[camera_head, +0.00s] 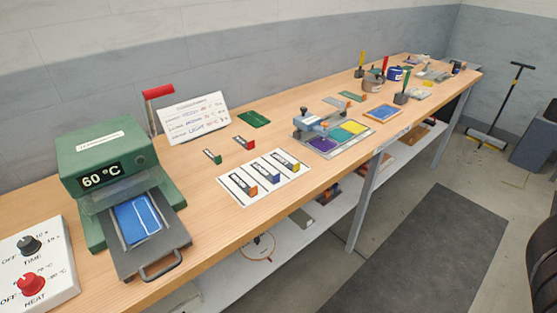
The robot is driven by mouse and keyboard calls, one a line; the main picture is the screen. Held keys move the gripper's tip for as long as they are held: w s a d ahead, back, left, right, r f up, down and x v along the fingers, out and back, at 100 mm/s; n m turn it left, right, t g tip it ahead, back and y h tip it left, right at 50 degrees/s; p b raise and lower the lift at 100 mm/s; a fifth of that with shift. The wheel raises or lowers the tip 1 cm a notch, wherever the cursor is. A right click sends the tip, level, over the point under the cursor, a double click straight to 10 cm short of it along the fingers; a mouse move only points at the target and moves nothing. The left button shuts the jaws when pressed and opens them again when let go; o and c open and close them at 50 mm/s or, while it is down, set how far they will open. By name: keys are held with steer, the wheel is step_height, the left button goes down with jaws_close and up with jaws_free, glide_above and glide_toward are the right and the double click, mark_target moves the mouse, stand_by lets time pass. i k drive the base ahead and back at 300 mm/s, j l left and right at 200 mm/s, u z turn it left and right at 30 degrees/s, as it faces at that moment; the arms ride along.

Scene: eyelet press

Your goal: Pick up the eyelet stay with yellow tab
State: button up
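The eyelet stay with yellow tab (285,162) is a small dark strip with a yellow end. It lies in the rightmost slot of a white card (226,185) on the bench. A stay with a blue tab (266,176) lies in the middle of the card and one with an orange tab (243,188) lies at its left. A stay with a green tab (212,157) and one with a red tab (244,143) lie on bare wood behind the card. My gripper is not in view.
A green heat press (105,160) reading 60 °C stands left, with a control box (40,265) in front. A white sign (192,117) leans behind. A small press (312,124) and colored pads (350,128) stand to the right. Bare wood surrounds the card.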

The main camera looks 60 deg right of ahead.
mark_target(295, 168)
steer(key=i+j+z, duration=0.5)
steer(key=j, duration=0.25)
steer(key=i+j+z, duration=0.25)
steer(key=i+j, duration=0.1)
steer(key=j, duration=0.1)
